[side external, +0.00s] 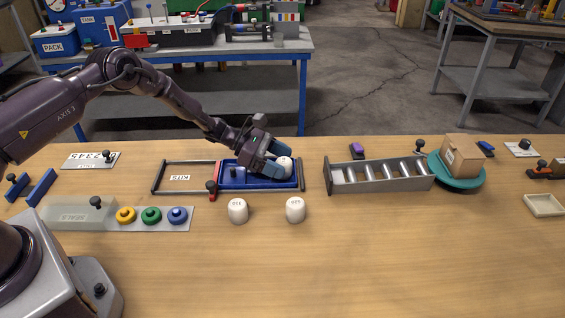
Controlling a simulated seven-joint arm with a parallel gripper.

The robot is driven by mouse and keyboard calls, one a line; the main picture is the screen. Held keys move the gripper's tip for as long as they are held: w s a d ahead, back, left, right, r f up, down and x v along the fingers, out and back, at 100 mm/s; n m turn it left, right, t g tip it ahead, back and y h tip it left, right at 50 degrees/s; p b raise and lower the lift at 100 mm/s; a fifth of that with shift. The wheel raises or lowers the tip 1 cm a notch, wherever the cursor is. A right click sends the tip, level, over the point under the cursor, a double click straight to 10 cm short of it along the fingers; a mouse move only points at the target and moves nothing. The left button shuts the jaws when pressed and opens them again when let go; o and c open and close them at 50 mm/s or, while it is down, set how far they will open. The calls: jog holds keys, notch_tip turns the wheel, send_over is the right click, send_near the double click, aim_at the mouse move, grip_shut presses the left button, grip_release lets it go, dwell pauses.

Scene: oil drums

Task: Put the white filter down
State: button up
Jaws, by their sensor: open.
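My gripper (277,163) is over the right part of a blue tray (250,185), with its jaws open. A white rounded piece (285,164), which looks like the white filter, shows at the fingertips. The fingers hide part of it, and I cannot tell whether they touch it or whether it rests on the tray floor. The blue tray lies in a dark frame on the table, beside an open section with a label reading KITS (180,177).
A grey slotted rack (378,175) is to the right, then a teal turntable (456,183) bearing a cardboard box (461,155). Yellow, green and blue knobs (151,215) are front left. The front table is clear.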

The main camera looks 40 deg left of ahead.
jog(key=v, duration=1.1)
jog(key=s+d+r+m+g+y, duration=0.2)
jog(key=s+d+r+m, duration=0.15)
jog(key=r, duration=0.35)
jog(key=s+d+r+m+g+y, duration=0.1)
jog(key=s+d+r+m, duration=0.1)
jog(key=s+r+m, duration=0.4)
jog(key=s+d+r+m+g+y, duration=0.1)
jog(key=d+r+m+g+y, duration=0.15)
jog(key=r, duration=0.55)
jog(key=s+r+m+t+y, duration=0.2)
jog(key=s+m, duration=0.4)
jog(key=s, duration=0.4)
jog(key=s+r+m+t+y, duration=0.2)
jog(key=s+r+m+y, duration=0.2)
jog(key=s, duration=0.6)
jog(key=shift+s+a+r+m, duration=0.2)
jog(key=shift+a+r+m, duration=0.15)
jog(key=shift+r+m, duration=0.5)
